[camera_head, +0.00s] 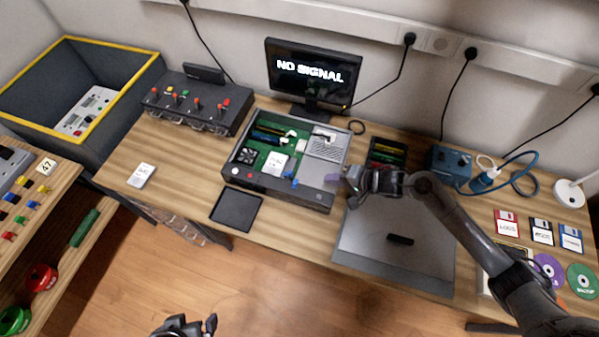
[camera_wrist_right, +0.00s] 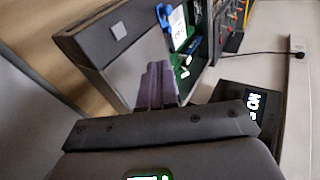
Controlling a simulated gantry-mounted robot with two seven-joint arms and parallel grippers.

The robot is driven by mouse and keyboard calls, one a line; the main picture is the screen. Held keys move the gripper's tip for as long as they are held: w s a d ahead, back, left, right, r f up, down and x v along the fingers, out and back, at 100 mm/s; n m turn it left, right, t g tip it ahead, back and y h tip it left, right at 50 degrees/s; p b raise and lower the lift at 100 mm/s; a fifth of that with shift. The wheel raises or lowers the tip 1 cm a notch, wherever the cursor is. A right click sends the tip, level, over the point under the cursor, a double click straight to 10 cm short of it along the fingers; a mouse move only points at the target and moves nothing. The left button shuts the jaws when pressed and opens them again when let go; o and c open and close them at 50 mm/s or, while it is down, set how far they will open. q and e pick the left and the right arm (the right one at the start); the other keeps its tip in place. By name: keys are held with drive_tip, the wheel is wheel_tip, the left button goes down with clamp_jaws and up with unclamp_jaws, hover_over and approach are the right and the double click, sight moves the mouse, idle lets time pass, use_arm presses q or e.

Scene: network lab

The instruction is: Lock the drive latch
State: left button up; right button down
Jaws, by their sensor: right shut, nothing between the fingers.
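The open computer case (camera_head: 232,172) stands mid-table, its green board showing. A white-labelled drive (camera_head: 275,163) lies inside, and it also shows at the top of the right wrist view (camera_wrist_right: 178,27). A small blue part, apparently the drive latch (camera_head: 291,181), is at the drive's front right; it also shows in the wrist view (camera_wrist_right: 164,14). I cannot tell the latch's position. My right gripper (camera_head: 335,183) is shut and empty at the case's right front corner, right of the latch. My left gripper (camera_head: 196,326) is at the bottom edge, away from the table; its opening is unclear.
A monitor (camera_head: 305,72) stands behind the case. A grey panel (camera_head: 395,245) lies right of it, under my right arm. A black tray (camera_head: 236,209) lies in front. A switch box (camera_head: 198,103) stands at left; floppy disks (camera_head: 541,231) lie at right.

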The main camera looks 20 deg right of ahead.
drive_tip(key=b, duration=0.2)
approach(291, 173)
drive_tip(key=f, duration=0.3)
drive_tip(key=shift+w+a, duration=0.15)
drive_tip(key=shift+w, duration=0.15)
drive_tip(key=shift+w+a+f, duration=0.2)
drive_tip(key=shift+w+a, duration=0.8)
drive_tip(key=shift+w, duration=0.15)
use_arm(q)
drive_tip(key=shift+s+x, duration=0.25)
drive_tip(key=shift+x, duration=0.85)
use_arm(e)
drive_tip(key=shift+w+a+f, duration=0.1)
drive_tip(key=shift+w+a, duration=0.25)
drive_tip(key=shift+w, duration=0.05)
use_arm(q)
drive_tip(key=shift+f, duration=0.1)
